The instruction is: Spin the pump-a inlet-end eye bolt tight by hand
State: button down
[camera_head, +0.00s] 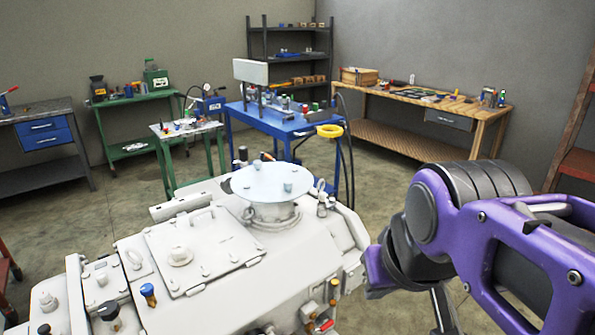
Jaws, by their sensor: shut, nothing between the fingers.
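The pale grey pump (230,285) fills the lower left and middle of the head view. A round flange with a flat disc (262,183) stands on its top. A small upright metal fitting (322,197), which may be an eye bolt, stands just right of the disc. My gripper's fingers are not visible.
A hinged-looking cover plate (205,250) with knobs lies on the pump top. Behind stand a blue cart (275,122), a green-legged cart (190,128), a wooden bench (405,92) and a dark shelf (285,69). Open floor lies between the pump and the wooden bench.

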aim_at(322, 180)
jog(key=i+l+z, duration=0.1)
jog(key=z, duration=1.55)
jog(key=i+z, duration=0.15)
jog(key=i, duration=0.95)
jog(key=i+u, duration=0.25)
jog(key=i, duration=0.25)
jog(key=i+l+u, duration=0.15)
jog(key=i+u, duration=0.15)
jog(key=i, duration=0.25)
jog(key=i+u, duration=0.45)
jog(key=u, duration=0.25)
jog(key=i+u, duration=0.35)
jog(key=i+j+u, duration=0.1)
jog(key=i+u, duration=0.25)
jog(key=u, duration=0.15)
jog(key=i+u, duration=0.3)
jog(key=u, duration=0.15)
jog(key=i+u, duration=0.45)
jog(key=i+l+u, duration=0.1)
jog(key=i+u, duration=0.15)
jog(key=u, duration=0.15)
